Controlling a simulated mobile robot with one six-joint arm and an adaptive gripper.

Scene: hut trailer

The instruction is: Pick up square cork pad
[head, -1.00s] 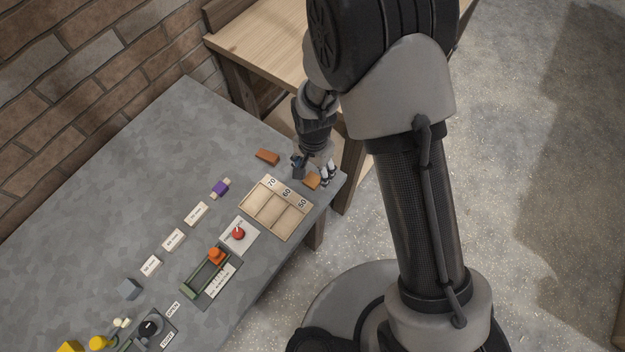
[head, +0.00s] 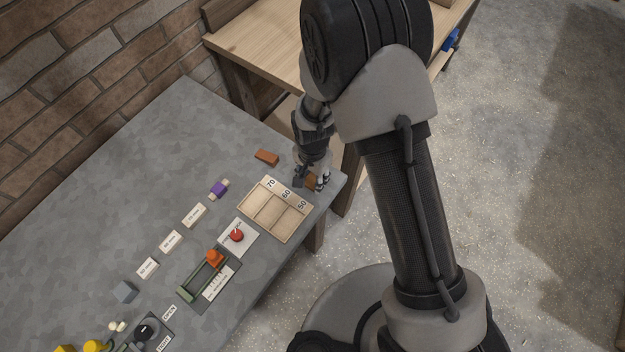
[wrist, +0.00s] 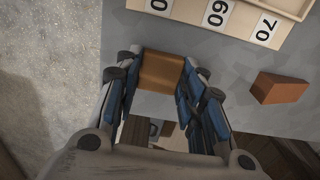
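The square cork pad (wrist: 161,70) is a flat orange-brown piece on the grey table, close to its edge. In the wrist view it lies between the two blue-padded fingers of my gripper (wrist: 162,62), one on each side with little room. Any contact between fingers and pad is hard to make out. In the head view my gripper (head: 311,180) is low at the table's right corner and partly covers the pad (head: 311,184).
A wooden tray (head: 254,227) marked 70, 60, 50 lies beside the pad. A reddish-brown block (head: 266,158) lies nearby. A red button (head: 236,235), an orange-handled slider (head: 214,258) and labels stand farther left. A wooden bench (head: 262,42) is behind; bare tabletop (head: 150,140) lies at upper left.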

